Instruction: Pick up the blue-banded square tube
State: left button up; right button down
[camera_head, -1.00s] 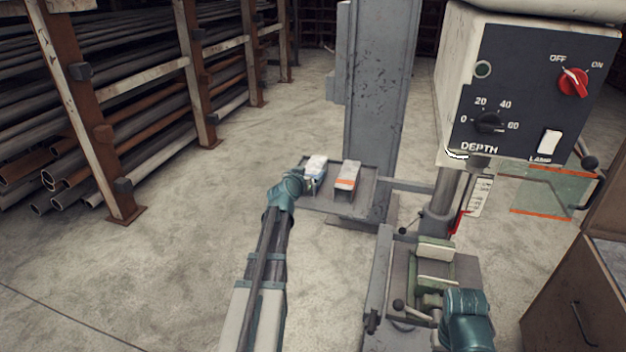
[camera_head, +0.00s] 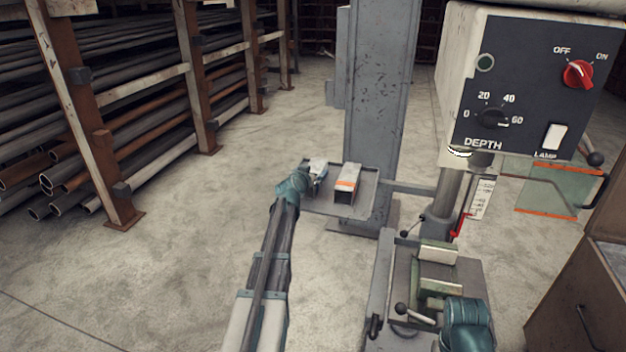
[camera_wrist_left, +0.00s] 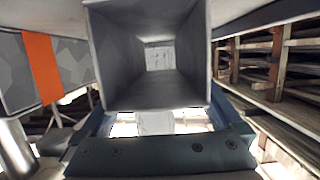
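The blue-banded square tube (camera_head: 319,166) lies on the small grey shelf (camera_head: 350,206) by the column, mostly behind my left gripper (camera_head: 308,182). In the left wrist view a grey square tube (camera_wrist_left: 152,95) shows its open end close up, with the fingers of my left gripper (camera_wrist_left: 160,122) along both its sides. Its blue band does not show there. I cannot tell whether the fingers press on it. Of my right arm only a teal part shows at the bottom right of the head view; its fingers do not show.
An orange-banded square tube (camera_head: 347,180) lies just right on the same shelf; it also shows in the left wrist view (camera_wrist_left: 42,68). The grey column (camera_head: 378,90) rises behind. A drill press with a control box (camera_head: 530,90) and green vise (camera_head: 437,268) stands right. Pipe racks (camera_head: 100,110) stand left.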

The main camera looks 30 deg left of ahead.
pick_arm(q)
grip_shut()
dwell(0.5)
notch_tip(320, 180, up, 10)
jog(key=p, duration=1)
